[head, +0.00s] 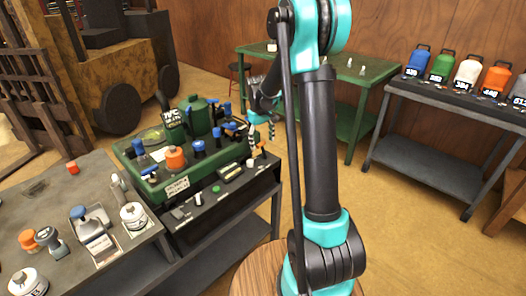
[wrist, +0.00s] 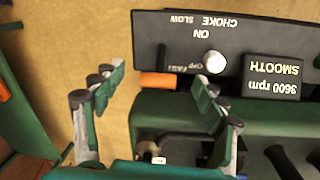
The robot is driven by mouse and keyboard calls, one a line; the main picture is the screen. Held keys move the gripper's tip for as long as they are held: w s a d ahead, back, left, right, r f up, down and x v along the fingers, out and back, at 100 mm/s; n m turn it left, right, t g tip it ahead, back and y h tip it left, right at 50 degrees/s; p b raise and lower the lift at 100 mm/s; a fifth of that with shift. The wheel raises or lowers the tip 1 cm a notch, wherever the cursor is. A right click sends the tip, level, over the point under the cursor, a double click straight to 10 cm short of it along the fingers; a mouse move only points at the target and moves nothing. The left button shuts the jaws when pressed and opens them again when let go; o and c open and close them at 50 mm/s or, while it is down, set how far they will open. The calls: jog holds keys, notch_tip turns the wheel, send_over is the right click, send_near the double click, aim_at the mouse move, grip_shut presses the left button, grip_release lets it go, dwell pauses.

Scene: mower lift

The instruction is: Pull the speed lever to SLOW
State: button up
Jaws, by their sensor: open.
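In the wrist view the dark control panel (wrist: 250,30) appears upside down, with SLOW printed near its far edge and FAST near its close edge. An orange piece that looks like the speed lever's handle (wrist: 158,80) sits at the FAST end. My gripper (wrist: 161,79) is open, with one finger on each side of the orange piece; whether either finger touches it I cannot tell. A round white knob (wrist: 214,63) sits at the OFF end of the CHOKE marking. In the head view my gripper (head: 261,132) hangs by the right end of the green machine (head: 130,160).
A label (wrist: 274,77) on the panel reads 3600 rpm SMOOTH. Brown floor lies open beside the panel. A green table (head: 300,60) and a grey table with colored jugs (head: 400,88) stand behind.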

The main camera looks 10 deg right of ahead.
aim_at(263, 150)
jog(key=shift+d+f, duration=0.2)
jog(key=shift+f, duration=2.45)
jog(key=shift+c, duration=0.5)
grip_shut()
jog(key=shift+w, duration=0.1)
